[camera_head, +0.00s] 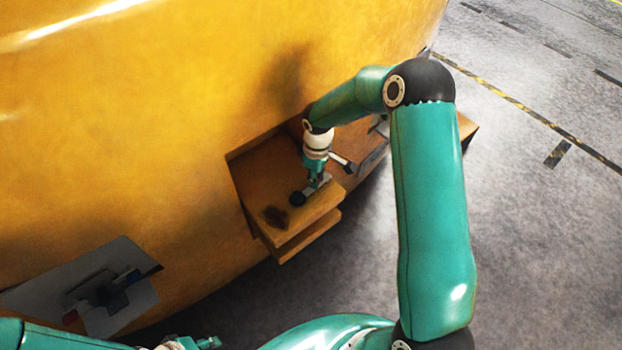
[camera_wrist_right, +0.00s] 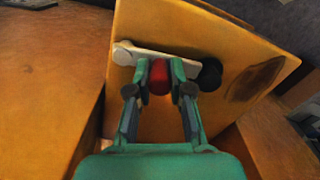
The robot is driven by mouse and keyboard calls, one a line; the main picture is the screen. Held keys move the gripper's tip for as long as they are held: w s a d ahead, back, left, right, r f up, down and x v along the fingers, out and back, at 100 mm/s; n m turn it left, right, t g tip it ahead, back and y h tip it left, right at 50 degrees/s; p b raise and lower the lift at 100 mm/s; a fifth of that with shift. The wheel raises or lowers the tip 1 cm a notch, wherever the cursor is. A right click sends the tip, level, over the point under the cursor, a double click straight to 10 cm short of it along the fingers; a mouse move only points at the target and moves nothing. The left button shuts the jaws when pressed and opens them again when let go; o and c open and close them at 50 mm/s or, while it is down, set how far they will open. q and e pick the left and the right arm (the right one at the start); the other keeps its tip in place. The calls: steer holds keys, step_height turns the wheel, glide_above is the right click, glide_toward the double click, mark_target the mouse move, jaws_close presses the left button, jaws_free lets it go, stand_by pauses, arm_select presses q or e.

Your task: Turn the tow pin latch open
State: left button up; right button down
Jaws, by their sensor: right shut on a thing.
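The tow pin latch shows as a pale grey bar (camera_wrist_right: 150,56) on the top of a yellow bracket (camera_head: 268,188) that sticks out of the large yellow casting. A round black knob (camera_wrist_right: 210,74) sits by the bar's right end in the wrist view; it also shows in the head view (camera_head: 298,198). My right gripper (camera_wrist_right: 165,85) is shut on a red part (camera_wrist_right: 160,74) at the bar, between its fingertips. In the head view the right gripper (camera_head: 315,181) reaches down onto the bracket and partly hides the bar. My left gripper (camera_head: 195,343) is only partly visible at the bottom edge.
The curved yellow casting (camera_head: 150,110) fills the left and rises beside my right arm. A grey plate with a dark fitting (camera_head: 110,290) is at its lower left. A dark worn patch (camera_head: 275,216) marks the bracket. Grey floor (camera_head: 540,230) lies open to the right.

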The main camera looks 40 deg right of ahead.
steer(key=shift+s+d+f+n, duration=0.15)
steer(key=shift+s+n, duration=0.4)
steer(key=shift+n, duration=0.45)
steer(key=shift+s+n, duration=0.2)
steer(key=shift+n, duration=0.7)
steer(key=shift+s+d+n, duration=0.15)
steer(key=shift+s+n, duration=0.15)
steer(key=shift+n, duration=0.6)
steer(key=n, duration=0.1)
steer(key=s+d+n, duration=0.1)
steer(key=shift+n, duration=0.3)
steer(key=n, duration=0.1)
steer(key=d+n+p, duration=0.1)
steer(key=n, duration=0.2)
steer(key=shift+s+d+n, duration=0.15)
steer(key=shift+s+n, duration=0.15)
steer(key=shift+d+n+p, duration=0.4)
steer(key=shift+n+p, duration=0.15)
steer(key=shift+n, duration=0.55)
steer(key=shift+d+n+p, duration=0.35)
steer(key=shift+n+p, duration=0.2)
steer(key=shift+n, duration=0.55)
